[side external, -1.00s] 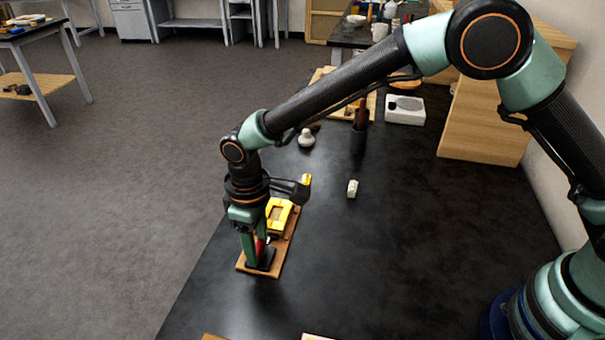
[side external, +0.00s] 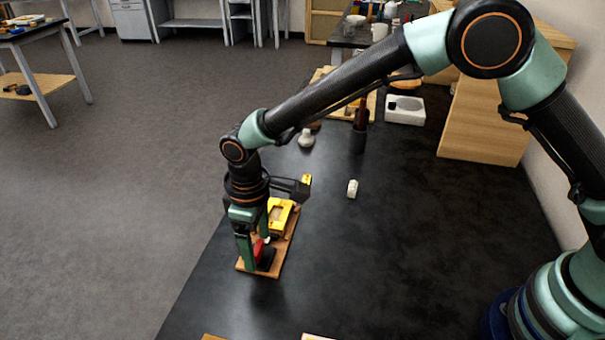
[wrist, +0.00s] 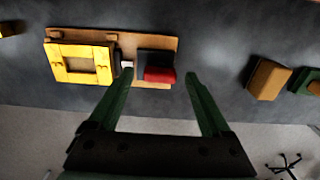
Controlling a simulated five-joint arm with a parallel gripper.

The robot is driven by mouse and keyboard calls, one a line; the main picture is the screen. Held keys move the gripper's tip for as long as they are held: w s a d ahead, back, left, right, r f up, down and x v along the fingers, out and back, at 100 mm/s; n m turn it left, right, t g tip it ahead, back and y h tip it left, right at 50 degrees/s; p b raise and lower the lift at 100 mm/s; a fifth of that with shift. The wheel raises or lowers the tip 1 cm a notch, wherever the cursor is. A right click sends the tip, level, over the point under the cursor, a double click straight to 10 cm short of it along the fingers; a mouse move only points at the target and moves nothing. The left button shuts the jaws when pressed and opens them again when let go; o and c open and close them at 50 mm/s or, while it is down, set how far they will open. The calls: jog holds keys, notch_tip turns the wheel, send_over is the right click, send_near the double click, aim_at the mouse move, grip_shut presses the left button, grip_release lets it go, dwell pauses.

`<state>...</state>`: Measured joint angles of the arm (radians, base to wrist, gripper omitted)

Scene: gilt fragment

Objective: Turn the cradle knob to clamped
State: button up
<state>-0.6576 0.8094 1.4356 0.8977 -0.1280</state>
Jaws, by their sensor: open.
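The cradle is a yellow frame (side external: 280,214) on a wooden board (side external: 286,247); the frame also shows at the left of the wrist view (wrist: 54,62). At the board's near end is a black block (side external: 267,261) with a red knob (side external: 258,250). In the wrist view the red knob (wrist: 160,77) lies along the black block's lower edge (wrist: 153,57). My gripper (side external: 257,252) points down over this end. Its fingers (wrist: 159,76) are open, apart on either side of the knob, with gaps visible. Knob markings are not readable.
A small white piece (side external: 352,189) lies on the dark table right of the cradle. A dark holder (side external: 357,140), a pale rounded object (side external: 306,139) and a white box (side external: 405,110) stand farther back. The table's left edge is close to the board.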

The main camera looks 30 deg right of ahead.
aim_at(258, 247)
notch_tip(258, 247, up, 12)
dwell(0.5)
jog(key=s+d+r+m+t, duration=0.1)
jog(key=d+r+m, duration=0.1)
jog(key=d+r, duration=0.45)
jog(key=d+r+m+t, duration=0.1)
jog(key=d+r+m, duration=0.15)
jog(key=d, duration=0.75)
jog(key=s+d+m+t, duration=0.3)
jog(key=s+d, duration=0.6)
jog(key=d, duration=0.4)
jog(key=shift+s+d+m+t, duration=0.3)
jog(key=shift+d+m, duration=0.05)
jog(key=shift+m, duration=0.4)
